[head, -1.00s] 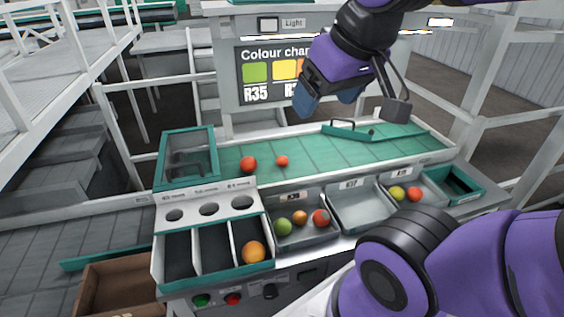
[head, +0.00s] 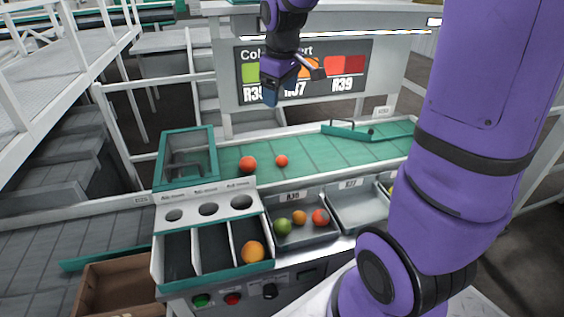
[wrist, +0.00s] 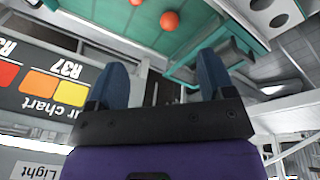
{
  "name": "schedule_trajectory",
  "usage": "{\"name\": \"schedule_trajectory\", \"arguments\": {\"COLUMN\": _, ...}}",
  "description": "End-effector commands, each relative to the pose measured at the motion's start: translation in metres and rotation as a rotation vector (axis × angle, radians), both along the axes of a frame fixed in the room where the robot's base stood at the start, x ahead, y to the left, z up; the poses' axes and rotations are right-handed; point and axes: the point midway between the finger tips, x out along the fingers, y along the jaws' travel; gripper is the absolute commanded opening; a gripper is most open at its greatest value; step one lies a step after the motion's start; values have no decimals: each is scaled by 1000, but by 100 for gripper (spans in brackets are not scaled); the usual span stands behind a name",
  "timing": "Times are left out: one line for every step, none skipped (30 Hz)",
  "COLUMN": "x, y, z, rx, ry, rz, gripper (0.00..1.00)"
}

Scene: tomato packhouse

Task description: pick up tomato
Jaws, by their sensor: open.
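Two red tomatoes lie on the green belt (head: 335,157). The larger tomato (head: 248,164) is on the left and the smaller tomato (head: 282,160) is just right of it. In the wrist view the larger tomato (wrist: 170,21) is near the top, with the smaller one (wrist: 136,2) cut by the top edge. My gripper (head: 270,96) is above and behind the belt, in front of the colour chart, well apart from both tomatoes. Its two blue fingers (wrist: 160,80) are spread apart with nothing between them.
A tray (head: 306,238) holds a green, an orange and a red tomato. An orange tomato (head: 252,252) sits in the right slot of the sizing box (head: 205,273). A clear-sided green bin (head: 187,157) stands at the belt's left end. A green diverter bar (head: 350,130) crosses the belt's right part.

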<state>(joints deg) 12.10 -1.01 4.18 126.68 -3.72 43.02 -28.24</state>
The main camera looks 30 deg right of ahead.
Motion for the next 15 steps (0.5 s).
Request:
{"name": "schedule_trajectory", "arguments": {"x": 12, "y": -7, "z": -13, "rx": 0, "ry": 22, "rz": 17, "gripper": 75}}
{"name": "schedule_trajectory", "arguments": {"x": 19, "y": -10, "z": -21, "rx": 0, "ry": 33, "rz": 30, "gripper": 75}}
{"name": "schedule_trajectory", "arguments": {"x": 27, "y": -15, "z": -30, "rx": -1, "ry": 46, "rz": 49, "gripper": 75}}
{"name": "schedule_trajectory", "arguments": {"x": 34, "y": -19, "z": -38, "rx": -1, "ry": 56, "rz": 62, "gripper": 75}}
{"name": "schedule_trajectory", "arguments": {"x": 40, "y": -22, "z": -46, "rx": -1, "ry": 64, "rz": 76, "gripper": 75}}
{"name": "schedule_trajectory", "arguments": {"x": 48, "y": -28, "z": -56, "rx": 0, "ry": 78, "rz": 94, "gripper": 75}}
{"name": "schedule_trajectory", "arguments": {"x": 53, "y": -31, "z": -65, "rx": 0, "ry": 87, "rz": 108, "gripper": 75}}
{"name": "schedule_trajectory", "arguments": {"x": 59, "y": -35, "z": -73, "rx": 1, "ry": 97, "rz": 122, "gripper": 75}}
{"name": "schedule_trajectory", "arguments": {"x": 66, "y": -41, "z": -85, "rx": 3, "ry": 109, "rz": 140, "gripper": 75}}
{"name": "schedule_trajectory", "arguments": {"x": 71, "y": -45, "z": -94, "rx": 5, "ry": 118, "rz": 153, "gripper": 75}}
{"name": "schedule_trajectory", "arguments": {"x": 76, "y": -48, "z": -103, "rx": 7, "ry": 127, "rz": 168, "gripper": 75}}
{"name": "schedule_trajectory", "arguments": {"x": 82, "y": -54, "z": -116, "rx": 11, "ry": 138, "rz": 185, "gripper": 75}}
{"name": "schedule_trajectory", "arguments": {"x": 86, "y": -57, "z": -125, "rx": 15, "ry": 147, "rz": 198, "gripper": 75}}
{"name": "schedule_trajectory", "arguments": {"x": 90, "y": -61, "z": -134, "rx": 17, "ry": 155, "rz": 210, "gripper": 75}}
{"name": "schedule_trajectory", "arguments": {"x": 95, "y": -65, "z": -146, "rx": 22, "ry": 163, "rz": 228, "gripper": 75}}
